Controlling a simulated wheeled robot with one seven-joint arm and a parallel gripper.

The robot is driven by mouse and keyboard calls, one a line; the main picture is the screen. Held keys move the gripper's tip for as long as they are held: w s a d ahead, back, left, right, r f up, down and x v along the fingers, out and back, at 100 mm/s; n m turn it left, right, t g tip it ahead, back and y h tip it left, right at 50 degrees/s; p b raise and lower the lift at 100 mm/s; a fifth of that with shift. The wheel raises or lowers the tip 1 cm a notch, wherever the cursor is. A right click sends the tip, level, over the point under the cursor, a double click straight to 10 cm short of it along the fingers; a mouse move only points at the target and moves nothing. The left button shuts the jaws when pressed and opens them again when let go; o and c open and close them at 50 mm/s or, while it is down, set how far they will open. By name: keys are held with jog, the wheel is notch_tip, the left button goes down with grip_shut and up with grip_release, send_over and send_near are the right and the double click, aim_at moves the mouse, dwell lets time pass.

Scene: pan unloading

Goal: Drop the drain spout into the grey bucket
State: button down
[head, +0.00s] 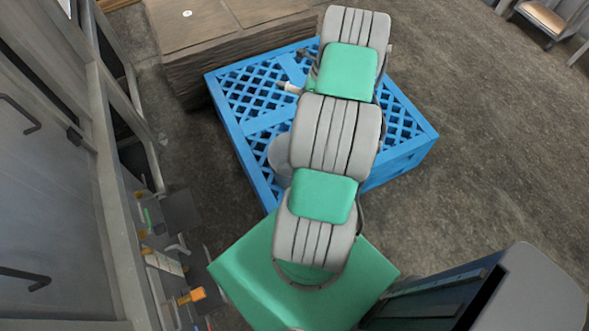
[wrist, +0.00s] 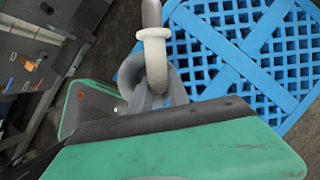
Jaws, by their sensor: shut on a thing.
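The drain spout (wrist: 153,34) shows in the wrist view as a pale piece with a ring-like collar, held at the tip of my gripper (wrist: 155,68). The fingers are shut on it, though the green housing hides part of the grip. In the head view a pale end, seemingly the spout (head: 290,88), sticks out left of my arm; the gripper itself is hidden under the arm there. The grey bucket (head: 279,154) stands at the near left part of the blue pallet, partly covered by my arm. In the wrist view the bucket (wrist: 129,70) shows behind the fingers.
The blue lattice pallet (head: 250,98) lies under my arm. A brown box (head: 185,75) stands behind it at the left. A grey cabinet wall with handles and a rack of tools (head: 185,275) line the left.

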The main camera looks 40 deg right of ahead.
jog(key=s+a+f+b, duration=0.1)
jog(key=a+f+b, duration=0.1)
jog(key=f+b, duration=1.2)
jog(key=s+a+f+n+b, duration=0.1)
jog(key=s+a+f+b, duration=0.1)
jog(key=f+b, duration=1.1)
jog(key=b, duration=0.8)
jog(key=shift+s+f, duration=0.15)
jog(key=shift+f, duration=0.2)
jog(key=shift+r, duration=0.1)
jog(key=c, duration=1.2)
grip_release()
jog(key=shift+a, duration=0.1)
jog(key=shift+o, duration=0.2)
jog(key=p+v, duration=0.2)
jog(key=v, duration=0.5)
jog(key=shift+d+r+y+p, duration=0.25)
jog(key=shift+r+y+p, duration=0.05)
jog(key=shift+p, duration=0.1)
